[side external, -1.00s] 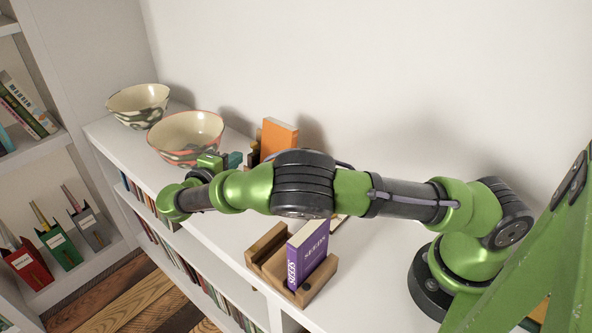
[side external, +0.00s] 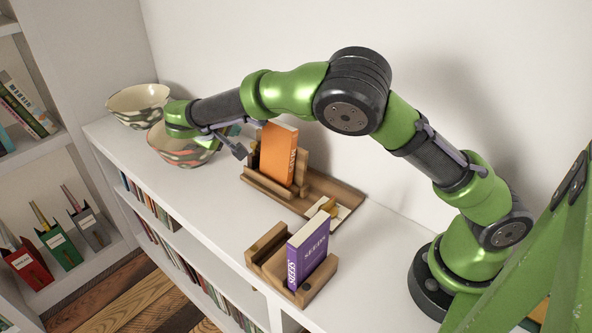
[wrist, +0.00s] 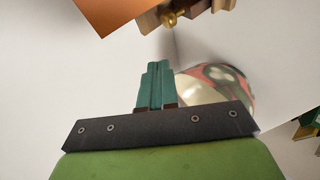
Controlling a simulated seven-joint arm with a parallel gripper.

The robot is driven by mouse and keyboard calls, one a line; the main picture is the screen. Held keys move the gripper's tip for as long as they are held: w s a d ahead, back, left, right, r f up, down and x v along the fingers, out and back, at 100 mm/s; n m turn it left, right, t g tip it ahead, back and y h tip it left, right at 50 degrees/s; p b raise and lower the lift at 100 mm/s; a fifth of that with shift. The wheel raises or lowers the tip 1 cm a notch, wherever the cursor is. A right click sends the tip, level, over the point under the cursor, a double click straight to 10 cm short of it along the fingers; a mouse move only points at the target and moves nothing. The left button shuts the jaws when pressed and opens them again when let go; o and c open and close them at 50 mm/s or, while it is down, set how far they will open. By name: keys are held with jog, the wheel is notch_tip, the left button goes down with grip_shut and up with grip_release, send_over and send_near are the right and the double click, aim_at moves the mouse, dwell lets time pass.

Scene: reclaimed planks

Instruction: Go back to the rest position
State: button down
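My gripper (wrist: 155,86) has teal fingers that are pressed together with nothing between them in the wrist view. In the side view my wrist hangs over the shelf top, in front of the red-rimmed bowl (side external: 168,153) and left of the orange book (side external: 279,155). The fingertips are mostly hidden there. The orange book stands upright in a wooden holder (side external: 325,186). A purple book (side external: 308,248) stands upright in a separate wooden stand (side external: 264,246) nearer the front edge.
A green-patterned bowl (side external: 135,108) stands at the far left end of the white shelf top (side external: 205,205). A small brass knob (wrist: 169,19) shows near the holder in the wrist view. The white wall is close behind. Book-filled shelves lie below and at left.

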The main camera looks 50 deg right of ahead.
jog(key=s+d+r+m+y, duration=0.3)
jog(key=s+d+r+y, duration=0.3)
jog(key=s, duration=0.4)
jog(key=s+a+r+m+t+y, duration=0.1)
jog(key=s+y, duration=0.2)
jog(key=s, duration=0.7)
jog(key=s+a+r+m+t+y, duration=0.1)
jog(key=s+a+r+y, duration=0.1)
jog(key=s, duration=0.8)
jog(key=shift+s+a+r+t+y, duration=0.2)
jog(key=shift+a+r+t+y, duration=0.1)
jog(key=shift+y, duration=0.1)
